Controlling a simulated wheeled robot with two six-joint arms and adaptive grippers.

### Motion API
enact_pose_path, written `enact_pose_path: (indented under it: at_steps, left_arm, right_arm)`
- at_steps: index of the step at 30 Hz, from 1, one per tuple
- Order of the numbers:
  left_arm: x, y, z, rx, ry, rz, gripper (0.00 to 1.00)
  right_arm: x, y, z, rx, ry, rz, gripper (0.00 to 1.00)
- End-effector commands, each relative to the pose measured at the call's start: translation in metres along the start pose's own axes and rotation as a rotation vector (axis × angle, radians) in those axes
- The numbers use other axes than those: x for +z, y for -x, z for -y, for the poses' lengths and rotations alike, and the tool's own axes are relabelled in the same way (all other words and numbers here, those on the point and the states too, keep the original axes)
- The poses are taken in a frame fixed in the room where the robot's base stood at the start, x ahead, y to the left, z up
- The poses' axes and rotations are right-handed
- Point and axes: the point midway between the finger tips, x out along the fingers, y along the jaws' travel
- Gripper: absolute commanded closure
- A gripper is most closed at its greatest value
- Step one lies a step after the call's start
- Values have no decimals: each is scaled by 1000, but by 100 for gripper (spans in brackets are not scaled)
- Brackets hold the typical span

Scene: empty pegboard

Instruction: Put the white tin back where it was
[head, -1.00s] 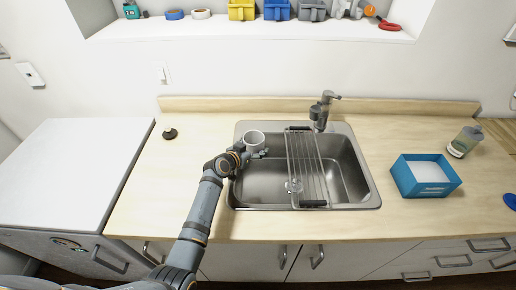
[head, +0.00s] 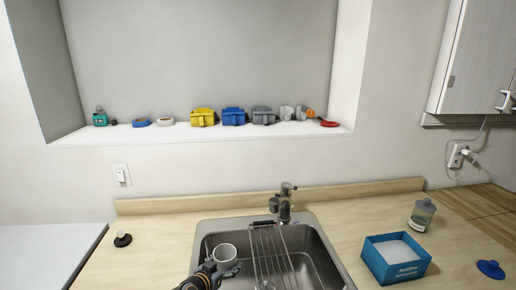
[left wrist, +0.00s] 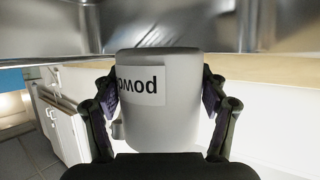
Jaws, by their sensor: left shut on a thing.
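The white tin (head: 224,257) is in my left gripper (head: 226,271), over the left part of the sink in the head view. In the left wrist view the white tin (left wrist: 158,120) sits between both fingers of the left gripper (left wrist: 160,105), and its label with dark letters appears upside down. The gripper is shut on it. In the head view the tin looks upright with its open top showing. My right gripper is not in view.
The metal sink (head: 318,258) has a wire rack (head: 270,250) and a faucet (head: 284,205). A blue box (head: 396,262), a jar (head: 422,215) and a blue lid (head: 490,269) are on the right counter. The wall shelf (head: 90,134) holds several tools and bins. Left counter is mostly clear around a dark knob-like object (head: 122,240).

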Motion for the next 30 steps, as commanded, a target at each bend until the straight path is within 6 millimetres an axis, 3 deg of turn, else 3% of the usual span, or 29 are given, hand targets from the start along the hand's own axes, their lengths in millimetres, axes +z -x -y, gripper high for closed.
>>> enact_pose_path:
  at_steps: [5,12,15,21,26,30]
  left_arm:
    - [-31,12,0,0,1,-7,84]
    - [-73,29,0,0,0,-6,84]
    - [-41,16,-1,2,2,-1,84]
    - [-4,1,0,1,2,-3,84]
    - [-1,-1,0,0,0,-5,84]
    - [-10,3,0,0,0,-5,84]
  right_arm:
    - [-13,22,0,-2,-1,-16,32]
    - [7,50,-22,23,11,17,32]
    - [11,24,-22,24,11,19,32]
    - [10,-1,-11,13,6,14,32]
    - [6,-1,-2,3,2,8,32]
    - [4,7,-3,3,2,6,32]
